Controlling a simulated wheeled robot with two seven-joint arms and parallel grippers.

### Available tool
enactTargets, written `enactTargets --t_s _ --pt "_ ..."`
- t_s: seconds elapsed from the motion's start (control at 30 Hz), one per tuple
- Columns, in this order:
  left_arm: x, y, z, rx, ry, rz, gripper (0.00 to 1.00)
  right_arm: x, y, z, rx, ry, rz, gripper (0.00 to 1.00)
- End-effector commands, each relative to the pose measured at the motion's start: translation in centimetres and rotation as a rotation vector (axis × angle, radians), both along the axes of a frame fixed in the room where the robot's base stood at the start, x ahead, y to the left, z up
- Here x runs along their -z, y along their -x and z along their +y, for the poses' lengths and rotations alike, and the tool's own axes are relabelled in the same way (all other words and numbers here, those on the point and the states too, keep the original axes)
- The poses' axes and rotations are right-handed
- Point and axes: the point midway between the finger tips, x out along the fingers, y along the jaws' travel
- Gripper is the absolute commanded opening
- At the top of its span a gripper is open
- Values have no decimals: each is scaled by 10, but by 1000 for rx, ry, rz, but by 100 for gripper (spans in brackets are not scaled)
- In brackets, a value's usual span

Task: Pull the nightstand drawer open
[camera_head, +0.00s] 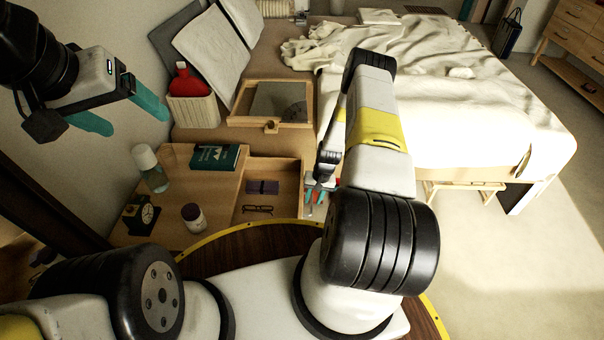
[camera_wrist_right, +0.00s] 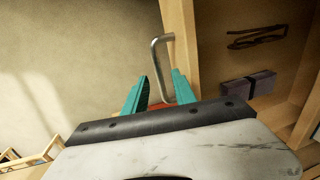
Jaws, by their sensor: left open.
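The wooden nightstand (camera_head: 208,179) stands left of the bed. Its drawer (camera_head: 290,175) is pulled out, and its inside shows eyeglasses (camera_head: 257,209) and a dark purple box (camera_head: 262,187). My right gripper (camera_head: 316,196) is at the drawer's front, partly hidden by my arm. In the right wrist view, the metal bar handle (camera_wrist_right: 156,62) runs between the teal fingers of my right gripper (camera_wrist_right: 161,76). The fingers stand apart, with visible gaps beside the bar. My left gripper (camera_head: 122,110) is open and empty, raised at the left, away from the nightstand.
A book (camera_head: 218,157), a bottle (camera_head: 150,168), a clock (camera_head: 141,215) and a jar (camera_head: 194,217) stand on the nightstand top. An open wooden case (camera_head: 236,117) lies behind it. The bed (camera_head: 450,100) is to the right. Floor at right (camera_head: 500,260) is clear.

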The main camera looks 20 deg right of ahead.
Motion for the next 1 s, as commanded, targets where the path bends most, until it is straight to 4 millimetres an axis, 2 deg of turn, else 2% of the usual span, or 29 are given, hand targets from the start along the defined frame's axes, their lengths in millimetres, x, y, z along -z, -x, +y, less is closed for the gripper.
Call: enactTargets --t_s 0.2,0.4,0.9,1.0 --pt "0 0 0 0 0 0 78 -39 1 -8 1 1 -3 32" --pt "0 0 0 0 0 0 78 -60 3 -11 0 1 -2 32" --pt "0 0 0 0 0 0 78 -63 3 -11 0 0 0 32" --pt "0 0 0 0 0 0 78 -70 0 -12 -3 3 -5 32"
